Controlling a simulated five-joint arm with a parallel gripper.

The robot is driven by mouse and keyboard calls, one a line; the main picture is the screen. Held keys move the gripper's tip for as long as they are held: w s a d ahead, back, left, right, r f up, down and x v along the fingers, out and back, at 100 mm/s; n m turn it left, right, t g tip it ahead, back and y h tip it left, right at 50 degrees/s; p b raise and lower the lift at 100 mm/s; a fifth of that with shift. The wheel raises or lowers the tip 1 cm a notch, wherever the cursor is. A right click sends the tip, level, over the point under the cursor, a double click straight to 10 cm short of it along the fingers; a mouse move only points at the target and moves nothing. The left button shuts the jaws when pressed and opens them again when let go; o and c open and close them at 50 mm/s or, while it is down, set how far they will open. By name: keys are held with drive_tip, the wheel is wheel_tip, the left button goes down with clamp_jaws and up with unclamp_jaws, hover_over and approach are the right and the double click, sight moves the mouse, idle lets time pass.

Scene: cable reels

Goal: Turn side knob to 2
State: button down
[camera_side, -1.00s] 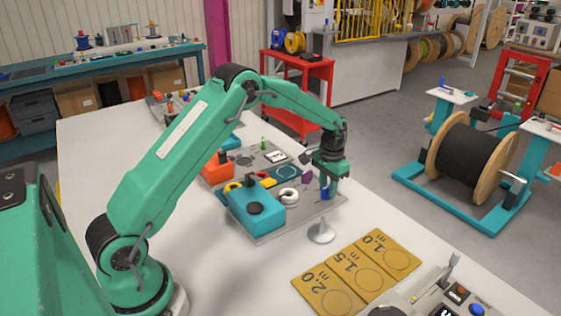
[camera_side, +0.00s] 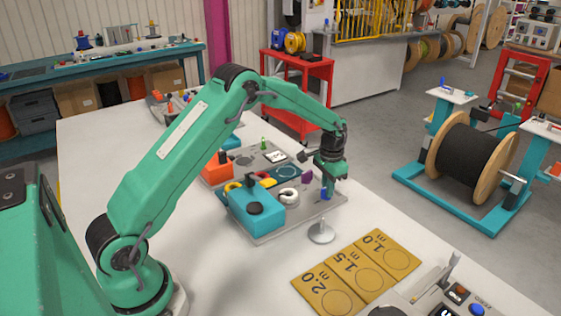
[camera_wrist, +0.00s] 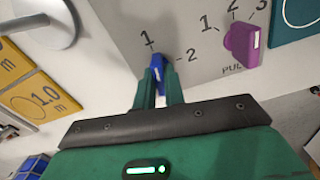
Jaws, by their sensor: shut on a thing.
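The side knob is a blue bar-shaped knob (camera_wrist: 157,72) on a grey panel (camera_wrist: 185,22), between printed marks 1 and 2. Its far end lies just below the 1, with the 2 to its right. In the side view the blue knob (camera_side: 327,195) shows small under my gripper (camera_side: 329,184), at the panel's near right corner.
A purple knob (camera_wrist: 240,43) with marks 1, 2 and 3 sits close to the right. A white round-based stand (camera_side: 321,234) is near the panel. Yellow length cards (camera_side: 357,272) lie in front. A teal box (camera_side: 256,207) stands left on the panel.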

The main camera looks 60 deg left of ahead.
drive_tip(key=m, duration=0.3)
drive_tip(key=shift+m, duration=0.4)
drive_tip(key=m, duration=0.4)
drive_tip(key=shift+m, duration=4.4)
drive_tip(key=c, duration=1.5)
unclamp_jaws()
